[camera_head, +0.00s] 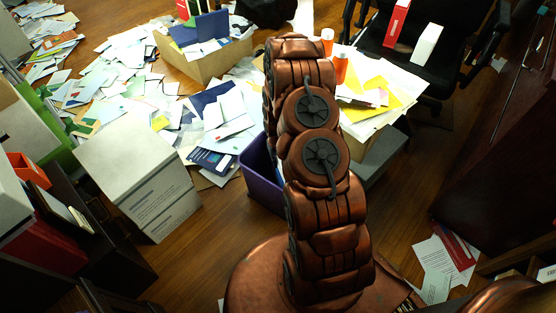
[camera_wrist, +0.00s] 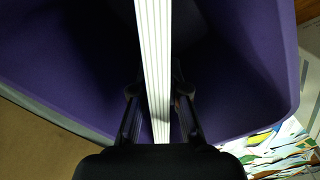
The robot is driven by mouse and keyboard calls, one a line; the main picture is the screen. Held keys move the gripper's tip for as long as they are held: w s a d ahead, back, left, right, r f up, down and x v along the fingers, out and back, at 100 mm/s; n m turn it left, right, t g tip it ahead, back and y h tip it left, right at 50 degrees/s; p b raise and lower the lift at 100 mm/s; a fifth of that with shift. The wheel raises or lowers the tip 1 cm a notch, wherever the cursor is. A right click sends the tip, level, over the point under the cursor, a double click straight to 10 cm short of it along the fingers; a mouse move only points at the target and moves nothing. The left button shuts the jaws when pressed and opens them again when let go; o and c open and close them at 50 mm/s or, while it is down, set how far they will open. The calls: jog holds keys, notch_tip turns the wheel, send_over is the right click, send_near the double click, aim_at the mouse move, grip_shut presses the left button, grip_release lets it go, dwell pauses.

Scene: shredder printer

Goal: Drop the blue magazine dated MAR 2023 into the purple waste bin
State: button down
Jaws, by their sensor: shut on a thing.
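The purple waste bin (camera_head: 259,182) stands on the wooden floor, partly hidden behind my arm in the head view. In the wrist view its purple wall (camera_wrist: 262,60) surrounds a dark interior. My gripper (camera_wrist: 158,92) is above the bin opening and shut on a thin magazine (camera_wrist: 154,50), seen edge-on as a bright strip of white page edges. Its cover, colour and date cannot be seen from this angle. My gripper and the magazine are hidden behind my arm in the head view.
Scattered papers (camera_head: 105,80) cover the floor at the upper left. A white box (camera_head: 140,185) stands left of the bin. A paper-filled cardboard box (camera_head: 210,62) is behind, and a black office chair (camera_head: 428,75) is at the upper right.

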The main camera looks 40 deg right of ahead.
jog(key=shift+f, duration=1.05)
jog(key=c, duration=1.1)
grip_release()
jog(key=shift+r, duration=6)
jog(key=shift+r, duration=0.1)
